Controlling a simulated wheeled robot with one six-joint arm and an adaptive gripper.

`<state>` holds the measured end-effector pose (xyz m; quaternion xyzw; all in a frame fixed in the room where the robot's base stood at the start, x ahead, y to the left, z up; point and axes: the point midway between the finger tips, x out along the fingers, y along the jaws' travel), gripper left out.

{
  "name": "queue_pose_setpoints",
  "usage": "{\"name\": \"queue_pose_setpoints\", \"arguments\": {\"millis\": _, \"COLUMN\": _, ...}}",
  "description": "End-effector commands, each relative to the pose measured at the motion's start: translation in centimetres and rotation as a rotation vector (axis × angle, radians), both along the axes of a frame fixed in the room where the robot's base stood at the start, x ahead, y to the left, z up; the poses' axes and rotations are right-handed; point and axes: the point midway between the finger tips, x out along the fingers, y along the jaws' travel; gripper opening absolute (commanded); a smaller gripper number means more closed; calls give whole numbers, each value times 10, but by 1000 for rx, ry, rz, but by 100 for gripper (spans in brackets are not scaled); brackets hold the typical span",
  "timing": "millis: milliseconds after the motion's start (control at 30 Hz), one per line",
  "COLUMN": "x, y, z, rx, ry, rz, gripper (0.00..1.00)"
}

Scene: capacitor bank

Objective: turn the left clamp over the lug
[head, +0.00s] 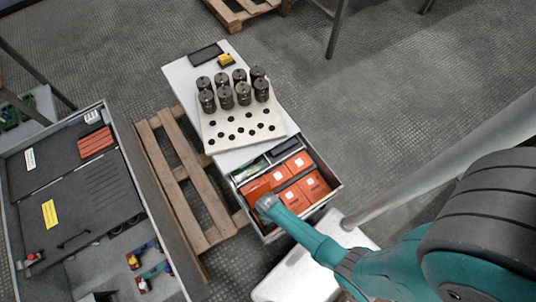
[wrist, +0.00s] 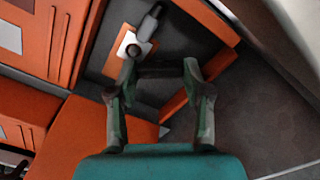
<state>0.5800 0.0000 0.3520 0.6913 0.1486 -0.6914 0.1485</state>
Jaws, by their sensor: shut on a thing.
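My gripper (head: 266,203) reaches into the open orange-filled box (head: 337,187) in the head view. In the wrist view my gripper (wrist: 160,75) has its two fingers on either side of a dark bar (wrist: 160,70) and is shut on it. I cannot tell whether this bar is part of the clamp. Just above the left fingertip is a grey lever-like piece (wrist: 150,22), seemingly the clamp, beside a pale square plate (wrist: 126,42) with a round dark head, perhaps the lug. The left finger partly hides the area below the plate. No second clamp can be made out.
Orange blocks with pale labels (wrist: 50,30) crowd the left of the wrist view. An orange edge (wrist: 207,18) and the box's pale wall (wrist: 265,30) stand close on the right. Black cylinders (head: 226,97) stand on a holed plate (head: 217,143) behind the box.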

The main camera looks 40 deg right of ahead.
Motion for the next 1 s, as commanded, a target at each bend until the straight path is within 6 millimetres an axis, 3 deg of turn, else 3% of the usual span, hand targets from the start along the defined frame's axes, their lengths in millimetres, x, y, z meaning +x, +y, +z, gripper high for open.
{"name": "queue_pose_setpoints", "arguments": {"millis": 367, "x": 0, "y": 0, "z": 0, "rx": 0, "ry": 0, "rz": -6, "gripper": 15}}
{"name": "queue_pose_setpoints", "arguments": {"millis": 400, "x": 0, "y": 0, "z": 0, "rx": 0, "ry": 0, "rz": -6, "gripper": 55}}
{"name": "queue_pose_setpoints", "arguments": {"millis": 500, "x": 0, "y": 0, "z": 0, "rx": 0, "ry": 0, "rz": -6, "gripper": 75}}
{"name": "queue_pose_setpoints", "arguments": {"millis": 1000, "x": 0, "y": 0, "z": 0, "rx": 0, "ry": -1, "rz": -3, "gripper": 75}}
